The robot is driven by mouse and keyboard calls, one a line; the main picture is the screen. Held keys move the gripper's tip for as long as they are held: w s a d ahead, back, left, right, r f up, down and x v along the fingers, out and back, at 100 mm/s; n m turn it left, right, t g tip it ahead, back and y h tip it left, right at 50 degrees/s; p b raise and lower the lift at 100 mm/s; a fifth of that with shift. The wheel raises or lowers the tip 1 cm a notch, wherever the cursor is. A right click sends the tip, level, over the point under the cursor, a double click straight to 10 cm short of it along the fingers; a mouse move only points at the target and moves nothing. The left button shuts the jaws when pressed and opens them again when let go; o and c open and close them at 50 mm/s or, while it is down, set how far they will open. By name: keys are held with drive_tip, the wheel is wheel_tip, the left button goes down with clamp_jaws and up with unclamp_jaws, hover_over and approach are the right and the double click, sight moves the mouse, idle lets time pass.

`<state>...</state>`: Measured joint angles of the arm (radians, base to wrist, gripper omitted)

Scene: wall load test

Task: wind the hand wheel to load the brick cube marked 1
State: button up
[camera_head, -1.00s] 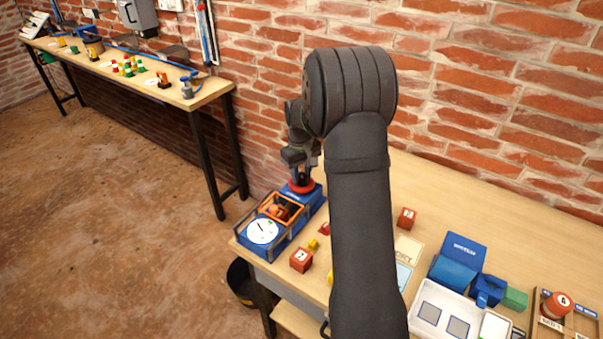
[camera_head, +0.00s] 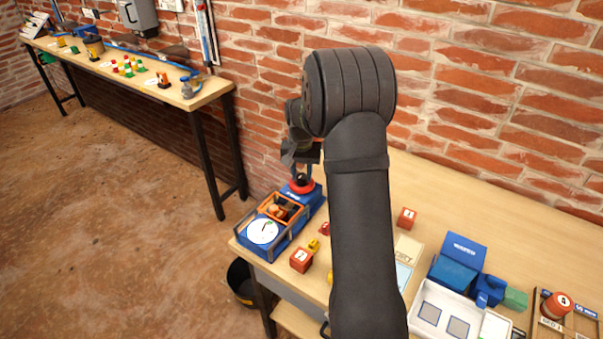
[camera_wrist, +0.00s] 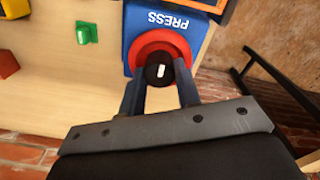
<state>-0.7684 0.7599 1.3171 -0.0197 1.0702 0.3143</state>
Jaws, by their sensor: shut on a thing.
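The blue press (camera_head: 284,238) stands at the left end of the near table, and its lettered end shows in the wrist view (camera_wrist: 143,42). Its red hand wheel (camera_head: 299,187) lies flat on top. In the wrist view the red wheel (camera_wrist: 139,58) has a dark hub with a white mark. My gripper (camera_wrist: 160,78) is shut on this hub, one finger on each side. A brick-coloured block (camera_head: 283,210) sits inside the orange frame; I cannot read a mark on it. The white dial (camera_head: 262,231) has a dark needle and a small green mark.
Red cubes (camera_head: 301,260) and (camera_head: 406,218) stand on the table, with small red and yellow blocks near the press. A white tray (camera_head: 419,329), a blue box (camera_head: 453,272) and a wooden rack are at right. The brick wall is close behind.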

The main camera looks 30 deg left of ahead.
sight(300, 175)
drive_tip(key=shift+m, duration=0.4)
drive_tip(key=o, duration=1)
wheel_tip(300, 175, up, 18)
drive_tip(key=shift+a+f, duration=0.15)
drive_tip(key=shift+f, duration=0.1)
wheel_tip(300, 175, down, 18)
drive_tip(key=shift+r, duration=0.2)
idle(0.6)
